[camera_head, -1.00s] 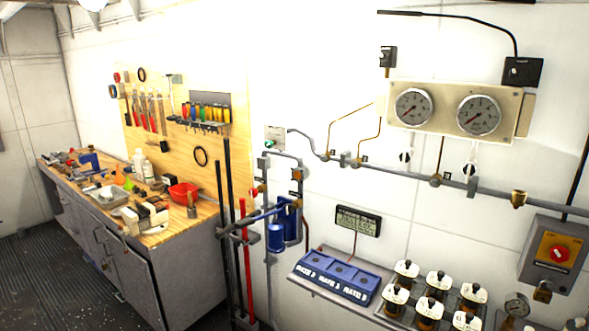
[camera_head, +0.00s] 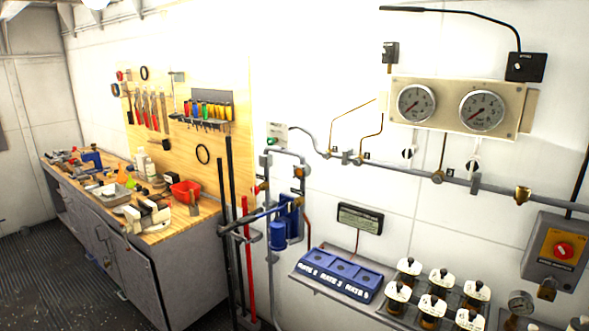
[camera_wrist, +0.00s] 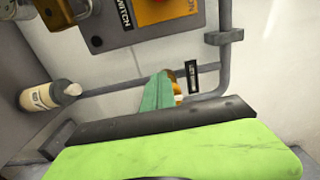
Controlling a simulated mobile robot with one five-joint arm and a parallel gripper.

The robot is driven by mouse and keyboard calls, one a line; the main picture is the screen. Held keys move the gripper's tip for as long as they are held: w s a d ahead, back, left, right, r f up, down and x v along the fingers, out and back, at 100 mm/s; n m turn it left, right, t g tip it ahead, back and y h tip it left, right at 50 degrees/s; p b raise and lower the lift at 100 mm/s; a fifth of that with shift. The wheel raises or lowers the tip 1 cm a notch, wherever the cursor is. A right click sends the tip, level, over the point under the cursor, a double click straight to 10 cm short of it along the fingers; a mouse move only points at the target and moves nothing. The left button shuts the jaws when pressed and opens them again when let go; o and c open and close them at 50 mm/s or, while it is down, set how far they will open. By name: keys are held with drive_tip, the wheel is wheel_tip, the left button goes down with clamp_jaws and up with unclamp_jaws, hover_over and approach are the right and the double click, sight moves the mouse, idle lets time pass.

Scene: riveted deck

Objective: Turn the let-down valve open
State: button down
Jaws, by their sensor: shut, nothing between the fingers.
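I cannot tell for sure which fitting is the let-down valve. In the head view a grey pipe (camera_head: 402,168) along the wall carries small white-handled valves (camera_head: 408,153), a round brass fitting (camera_head: 438,177) and a brass fitting (camera_head: 522,195) at the right. Their tags are too small to read. In the wrist view my gripper (camera_wrist: 158,92) shows as narrow green fingers, shut and empty, pointing at the wall. Just behind their right side is a partly hidden brass-coloured piece (camera_wrist: 180,87) beside a small black tag (camera_wrist: 192,77). I cannot tell whether the fingers touch it.
An orange switch box (camera_head: 562,250) with a padlock hangs at the right; it fills the top of the wrist view (camera_wrist: 120,38). Two gauges (camera_head: 450,107), a blue rack (camera_head: 340,277), capped jars (camera_head: 435,300) and a workbench (camera_head: 150,280) surround the pipe.

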drive_tip(key=v, duration=0.6)
drive_tip(key=shift+w+a, duration=0.1)
